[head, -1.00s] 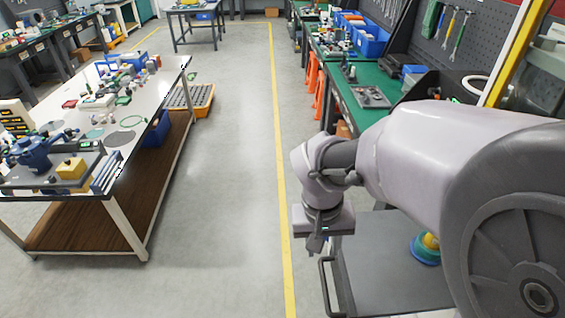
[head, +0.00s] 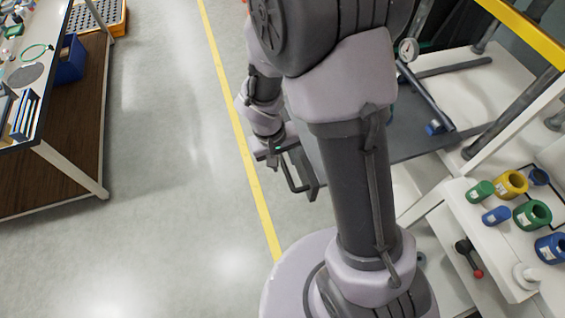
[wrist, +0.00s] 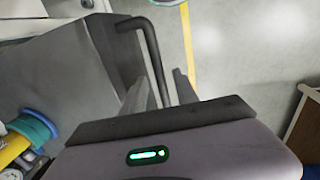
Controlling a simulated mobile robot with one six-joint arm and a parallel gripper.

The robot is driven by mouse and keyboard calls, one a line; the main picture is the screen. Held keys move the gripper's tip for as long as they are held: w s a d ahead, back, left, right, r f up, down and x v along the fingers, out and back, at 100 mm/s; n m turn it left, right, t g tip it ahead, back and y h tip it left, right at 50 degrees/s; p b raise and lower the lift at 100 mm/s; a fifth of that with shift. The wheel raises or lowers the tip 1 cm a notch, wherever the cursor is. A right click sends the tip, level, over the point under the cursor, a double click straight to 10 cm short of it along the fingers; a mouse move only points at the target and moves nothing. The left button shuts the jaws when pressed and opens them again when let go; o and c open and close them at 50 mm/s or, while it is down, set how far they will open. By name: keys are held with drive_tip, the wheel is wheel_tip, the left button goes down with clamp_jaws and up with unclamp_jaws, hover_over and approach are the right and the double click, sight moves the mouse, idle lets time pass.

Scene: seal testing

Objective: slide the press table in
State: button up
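The press table is a flat dark grey slab (head: 415,148), extending toward the aisle at the centre right of the head view. My arm covers part of it. It also shows at the left of the wrist view (wrist: 70,70). Its black bar handle (wrist: 147,35) sticks out from its aisle-side edge. My gripper (wrist: 160,82) is at this handle, with one finger on each side of the bar. The fingers look apart, with the bar between them; firm contact is not visible. A teal and yellow round part (wrist: 32,130) sits on the table in the wrist view.
The press frame with a yellow bar (head: 525,35) and a gauge (head: 408,49) stands at the right. Several coloured cups lie on a white bench (head: 480,215) nearby. A workbench (head: 75,165) stands at the left. The floor (head: 170,190) between is clear.

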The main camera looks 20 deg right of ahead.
drive_tip(key=shift+f, duration=0.2)
drive_tip(key=shift+c, duration=0.5)
clamp_jaws()
idle(0.9)
